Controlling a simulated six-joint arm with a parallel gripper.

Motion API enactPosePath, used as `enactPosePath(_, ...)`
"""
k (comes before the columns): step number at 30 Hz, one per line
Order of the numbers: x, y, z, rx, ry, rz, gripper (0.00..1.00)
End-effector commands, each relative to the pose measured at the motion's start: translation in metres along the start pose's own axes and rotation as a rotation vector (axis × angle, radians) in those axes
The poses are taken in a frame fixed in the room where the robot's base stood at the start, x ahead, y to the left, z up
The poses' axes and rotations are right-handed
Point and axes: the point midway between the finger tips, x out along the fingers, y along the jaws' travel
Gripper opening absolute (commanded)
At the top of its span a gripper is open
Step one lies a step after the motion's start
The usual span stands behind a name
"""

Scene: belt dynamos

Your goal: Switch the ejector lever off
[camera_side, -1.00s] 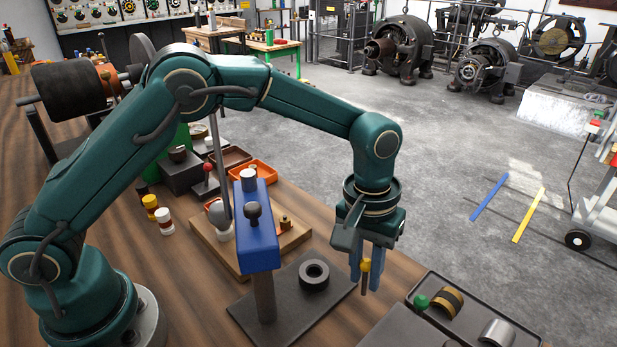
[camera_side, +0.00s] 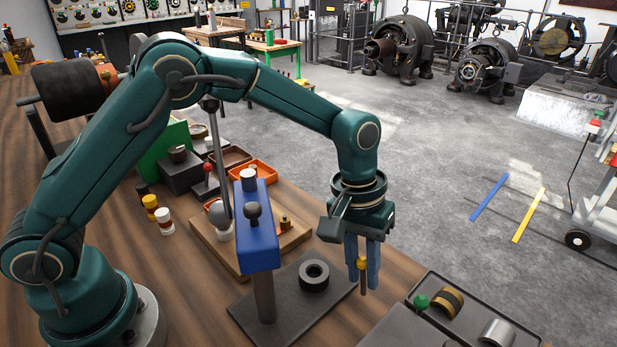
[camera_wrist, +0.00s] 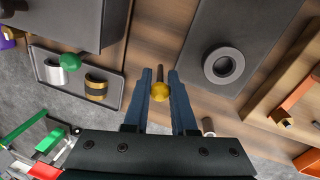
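A lever with a yellow ball knob (camera_side: 362,263) and a thin dark stem stands at the front edge area, to the right of the dark base plate (camera_side: 325,322). My gripper (camera_side: 362,272) points down over it, one blue finger on either side of the knob. In the wrist view the yellow knob (camera_wrist: 160,92) fills the gap between the fingers (camera_wrist: 160,85) and appears to touch both. The stem's foot is hard to make out. No label shows which lever is the ejector's.
A green-knobbed lever (camera_side: 421,301) stands by a black tray (camera_side: 480,312) with curved metal parts at right. A blue-topped press (camera_side: 256,235) and dark ring (camera_side: 314,275) are left of my gripper. A red-knobbed lever (camera_side: 208,168) stands farther back.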

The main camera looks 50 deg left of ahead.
Motion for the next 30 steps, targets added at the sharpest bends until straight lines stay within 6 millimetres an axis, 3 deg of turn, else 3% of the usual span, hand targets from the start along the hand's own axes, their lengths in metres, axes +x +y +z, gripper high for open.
enactPosePath(1, -0.001, -0.001, 0.000, 0.000, 0.001, -0.001, 0.43)
enactPosePath(2, -0.001, -0.001, 0.000, 0.000, 0.001, -0.001, 0.54)
enactPosePath(12, -0.002, 0.000, -0.001, 0.000, 0.002, -0.001, 0.54)
enactPosePath(24, -0.048, 0.000, -0.001, -0.001, 0.005, 0.000, 0.54)
enactPosePath(30, -0.052, -0.001, 0.000, -0.001, 0.001, -0.002, 0.54)
